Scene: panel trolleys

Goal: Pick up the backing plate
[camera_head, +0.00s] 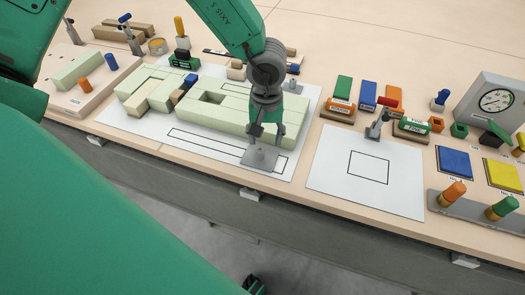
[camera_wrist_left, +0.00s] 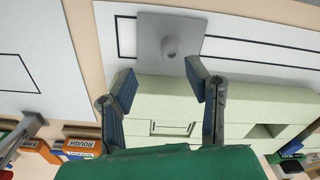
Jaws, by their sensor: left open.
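The backing plate appears to be the grey square plate (camera_head: 261,160) with a round knob, lying on the near right part of the large white sheet (camera_head: 215,165). It partly covers a black outline there. In the left wrist view the plate (camera_wrist_left: 151,45) is at the top, its knob facing the camera. My left gripper (camera_head: 266,133) is open and points down, just behind the plate in the head view. In the left wrist view its fingertips (camera_wrist_left: 160,75) are apart, with nothing between them. My right gripper is not in view.
Pale green blocks (camera_head: 228,110) stand right behind the plate. A second white sheet (camera_head: 367,170) with a black square lies to the right. Orange, green and blue blocks, a gauge (camera_head: 495,100) and coloured pads (camera_head: 455,162) fill the right side. The table's front edge is close.

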